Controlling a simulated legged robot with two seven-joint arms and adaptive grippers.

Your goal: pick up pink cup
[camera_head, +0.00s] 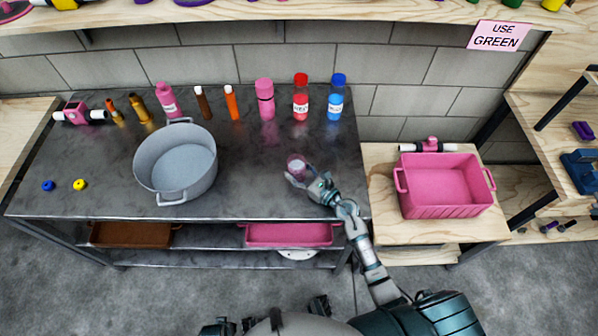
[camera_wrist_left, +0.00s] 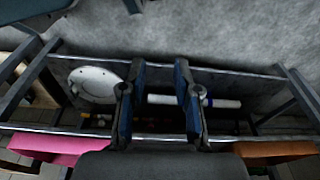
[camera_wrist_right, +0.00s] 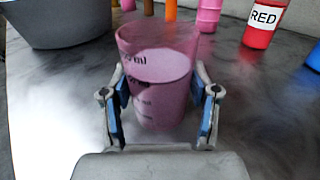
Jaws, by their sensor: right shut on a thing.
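The pink cup (camera_wrist_right: 158,75) is a translucent beaker with dark volume marks. It stands upright on the dark metal table (camera_head: 250,190), right of the grey pot, and shows small in the head view (camera_head: 296,163). My right gripper (camera_wrist_right: 165,95) is shut on the cup, with one blue-padded finger on each side of it. In the head view the right gripper (camera_head: 308,180) partly covers the cup. My left gripper (camera_wrist_left: 160,75) shows only in the left wrist view, its two fingers apart with nothing between them, in front of the lower shelf.
A grey pot (camera_head: 176,165) stands left of the cup. Several bottles, among them a red one (camera_head: 300,100) and a blue one (camera_head: 336,100), line the back of the table. A pink bin (camera_head: 445,190) sits on the wooden table at right. The table around the cup is clear.

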